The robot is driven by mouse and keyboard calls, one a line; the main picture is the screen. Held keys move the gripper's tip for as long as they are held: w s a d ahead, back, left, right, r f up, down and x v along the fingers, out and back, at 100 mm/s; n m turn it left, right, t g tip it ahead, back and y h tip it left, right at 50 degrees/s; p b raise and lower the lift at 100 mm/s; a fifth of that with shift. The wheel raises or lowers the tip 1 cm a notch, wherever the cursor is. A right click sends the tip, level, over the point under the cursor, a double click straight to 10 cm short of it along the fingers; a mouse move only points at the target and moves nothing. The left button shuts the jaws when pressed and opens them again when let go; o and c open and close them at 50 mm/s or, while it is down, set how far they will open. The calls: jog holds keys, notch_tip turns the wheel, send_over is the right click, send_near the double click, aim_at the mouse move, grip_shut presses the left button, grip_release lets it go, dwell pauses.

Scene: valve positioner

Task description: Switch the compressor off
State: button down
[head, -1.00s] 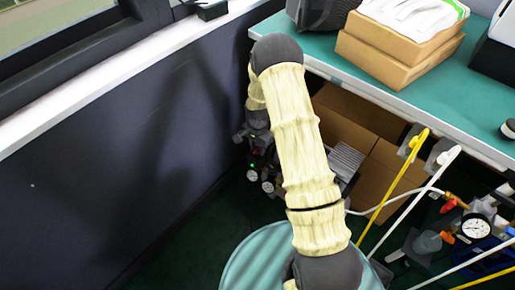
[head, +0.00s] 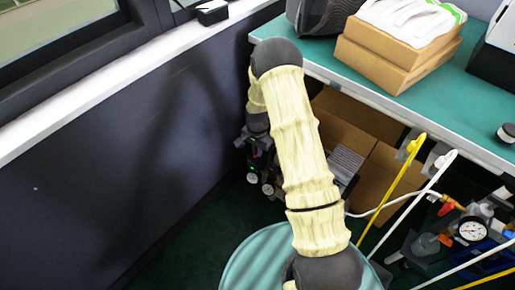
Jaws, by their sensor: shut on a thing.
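The compressor (head: 267,174) stands low on the floor under the left end of the bench, in the corner by the dark wall. Two small round gauges (head: 252,178) show on its front. My padded arm and a grey motor-like part cover much of it. My gripper (head: 243,139) is small and dark, at the end of the wrist, against the compressor's upper left part. It is shut on a part of the compressor. The fingertips and the exact part held are mostly hidden, and the switch's position cannot be read.
The green bench (head: 390,105) overhangs the compressor, with cardboard boxes (head: 345,125) beneath it. A yellow post (head: 396,185), white posts and a hose stand at right, near a pressure gauge (head: 472,231). A pale green round surface (head: 245,265) lies below my arm.

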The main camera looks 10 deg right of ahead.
jog(key=n+p, duration=0.1)
jog(key=n, duration=0.1)
jog(key=n+p, duration=0.1)
jog(key=p, duration=0.1)
jog(key=shift+r+n, duration=0.2)
jog(key=shift+n, duration=0.2)
jog(key=n+p, duration=0.2)
jog(key=n, duration=0.2)
jog(key=shift+w+n+p, duration=0.1)
jog(key=shift+n+p, duration=0.2)
jog(key=shift+p, duration=0.1)
jog(key=n+p, duration=0.2)
jog(key=n, duration=0.2)
jog(key=shift+a+n, duration=0.1)
jog(key=shift+n, duration=0.2)
jog(key=shift+f+n+p, duration=0.15)
jog(key=shift+n+p, duration=0.5)
jog(key=shift+n, duration=1.25)
jog(key=c, duration=1.5)
grip_release()
notch_tip(320, 180, up, 17)
jog(key=p, duration=0.3)
jog(key=shift+p, duration=0.35)
